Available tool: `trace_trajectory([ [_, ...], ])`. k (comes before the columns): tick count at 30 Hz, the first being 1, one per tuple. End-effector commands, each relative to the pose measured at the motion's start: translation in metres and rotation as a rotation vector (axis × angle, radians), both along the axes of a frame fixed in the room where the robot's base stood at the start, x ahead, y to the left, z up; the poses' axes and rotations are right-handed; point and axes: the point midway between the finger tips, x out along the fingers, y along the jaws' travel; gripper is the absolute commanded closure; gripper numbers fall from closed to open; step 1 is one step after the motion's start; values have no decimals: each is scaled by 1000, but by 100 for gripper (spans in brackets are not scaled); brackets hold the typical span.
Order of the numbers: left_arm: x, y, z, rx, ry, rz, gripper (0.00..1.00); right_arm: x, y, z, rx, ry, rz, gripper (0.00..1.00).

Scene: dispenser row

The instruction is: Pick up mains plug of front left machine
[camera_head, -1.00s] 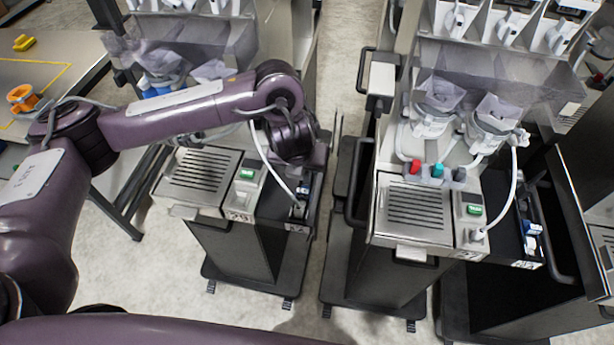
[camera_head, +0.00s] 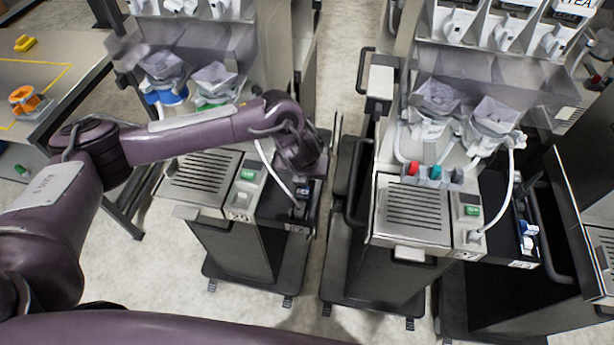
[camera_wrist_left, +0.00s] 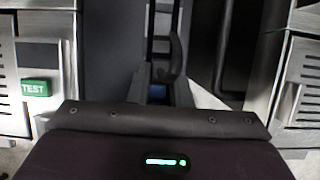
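The front left machine (camera_head: 203,170) has a slotted steel top and a green button. A white cable (camera_head: 273,165) arcs from it down to its dark right-hand tray (camera_head: 270,208). The mains plug at the cable's end is small and dark there, largely hidden by my wrist, and I cannot make it out clearly. My left gripper (camera_head: 304,192) points down at this tray's right part. In the left wrist view, its fingers (camera_wrist_left: 160,82) stand apart, with a small blue part (camera_wrist_left: 157,92) showing low between them. My right gripper is not in view.
A second machine (camera_head: 412,215) stands to the right across a narrow floor gap, with its own white cable and blue connector (camera_head: 528,230). Clear hoods with funnels rise behind both machines. A table (camera_head: 50,60) with an orange object (camera_head: 25,98) is at the left.

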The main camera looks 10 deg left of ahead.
Motion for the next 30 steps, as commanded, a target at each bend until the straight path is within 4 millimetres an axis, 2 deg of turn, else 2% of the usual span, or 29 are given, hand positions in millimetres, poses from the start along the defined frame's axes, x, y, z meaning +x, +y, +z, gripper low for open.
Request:
trace_trajectory([
  [1,0,0,0,0,0,0,93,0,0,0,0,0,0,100],
  [3,0,0,0,0,0,0,100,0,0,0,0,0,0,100],
  [12,0,0,1,0,-1,0,100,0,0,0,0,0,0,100],
  [17,1,-1,10,-2,-3,-1,100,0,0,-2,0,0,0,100],
  [23,2,-1,41,-3,-6,-2,100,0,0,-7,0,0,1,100],
  [25,2,-1,58,-2,-8,-2,100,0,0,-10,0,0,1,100],
  [30,3,0,115,2,-11,-3,100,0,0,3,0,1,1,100],
])
